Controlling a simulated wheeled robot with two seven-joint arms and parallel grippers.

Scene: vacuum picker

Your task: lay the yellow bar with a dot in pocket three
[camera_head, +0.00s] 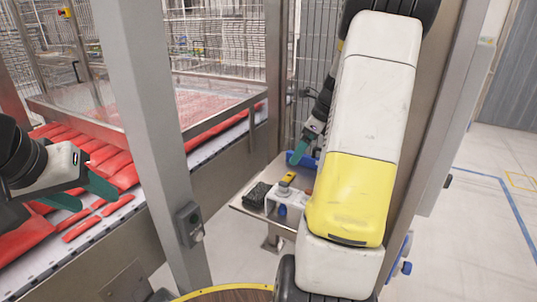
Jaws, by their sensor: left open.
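A small yellow bar (288,179) lies on top of a pale fixture (272,206) on the small steel bench (244,208). It is too small to tell whether it has a dot. No numbered pocket can be made out. My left gripper (91,196) is at the left edge, its teal fingers apart and empty, over the red packs and far from the bar. My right gripper (299,152) reaches down above the back of the bench, beyond the bar. Only one teal finger shows clearly, and whether it holds anything is unclear.
A dark textured block (257,194) and a blue tray (301,160) are on the bench. A grey post (150,120) stands between the bench and the conveyor with red packs (102,157). My white and yellow arm link hides the bench's right side. Open floor (490,240) lies at right.

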